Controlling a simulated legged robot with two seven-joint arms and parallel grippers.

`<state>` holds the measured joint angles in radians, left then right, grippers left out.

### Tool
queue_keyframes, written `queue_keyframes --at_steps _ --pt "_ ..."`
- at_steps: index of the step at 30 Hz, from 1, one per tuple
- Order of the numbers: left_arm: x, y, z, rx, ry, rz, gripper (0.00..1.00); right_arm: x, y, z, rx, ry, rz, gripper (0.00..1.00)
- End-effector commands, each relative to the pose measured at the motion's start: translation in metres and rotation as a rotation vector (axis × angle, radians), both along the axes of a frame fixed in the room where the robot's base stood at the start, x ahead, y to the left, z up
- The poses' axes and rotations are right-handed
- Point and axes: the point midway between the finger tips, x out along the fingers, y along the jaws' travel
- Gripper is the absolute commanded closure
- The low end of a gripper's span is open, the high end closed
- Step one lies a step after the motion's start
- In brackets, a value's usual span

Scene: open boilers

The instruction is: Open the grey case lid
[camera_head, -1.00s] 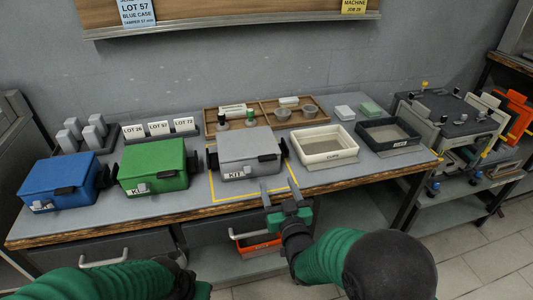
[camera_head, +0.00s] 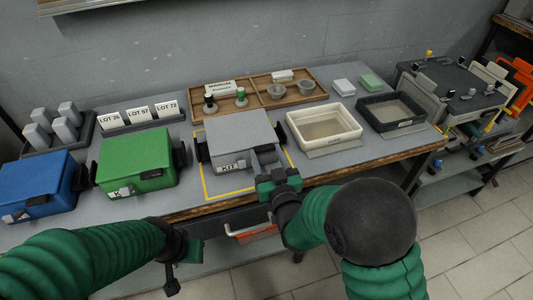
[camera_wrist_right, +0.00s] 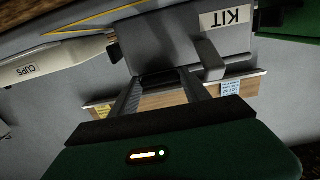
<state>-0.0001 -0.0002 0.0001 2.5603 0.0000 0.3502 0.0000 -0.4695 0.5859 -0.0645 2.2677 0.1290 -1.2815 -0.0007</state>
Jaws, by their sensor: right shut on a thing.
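The grey case (camera_head: 238,135) stands on the bench inside a yellow outline, with a KIT label on its front. Its lid looks closed. My right gripper (camera_head: 264,157) is at the front right of the case, its fingers shut on a dark handle at the lid's front edge. In the right wrist view the case (camera_wrist_right: 180,45) appears upside down, and the fingers (camera_wrist_right: 161,80) are on either side of the dark handle. The fingers partly hide the handle. My left gripper (camera_head: 183,262) hangs low in front of the bench, away from the case; its jaws are unclear.
A green case (camera_head: 136,160) and a blue case (camera_head: 38,185) stand to the left. A white CUPS bin (camera_head: 324,126) and a black bin (camera_head: 392,110) stand to the right. A wooden tray (camera_head: 258,93) with small items lies behind the grey case.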

Motion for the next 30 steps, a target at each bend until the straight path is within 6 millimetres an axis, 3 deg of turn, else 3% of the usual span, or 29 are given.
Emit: queue_keyframes --at_steps 1,11,22,26,30 --pt "0.0 0.0 0.0 0.0 0.0 0.0 0.66 0.0 0.0 -0.001 -0.001 0.001 -0.002 0.57" --pt "0.0 0.0 0.0 0.0 0.0 0.0 0.66 0.001 0.0 -0.001 -0.002 0.003 -0.002 1.0" --pt "0.0 0.0 0.011 0.0 0.0 0.0 0.66 0.0 0.0 0.007 -0.007 0.019 0.0 1.0" --pt "0.0 0.0 0.032 0.0 0.0 0.0 0.66 0.001 0.001 0.02 -0.018 0.057 0.0 1.0" --pt "0.0 0.0 0.069 0.0 0.0 0.0 0.66 0.002 0.001 0.042 -0.041 0.132 0.001 1.0"
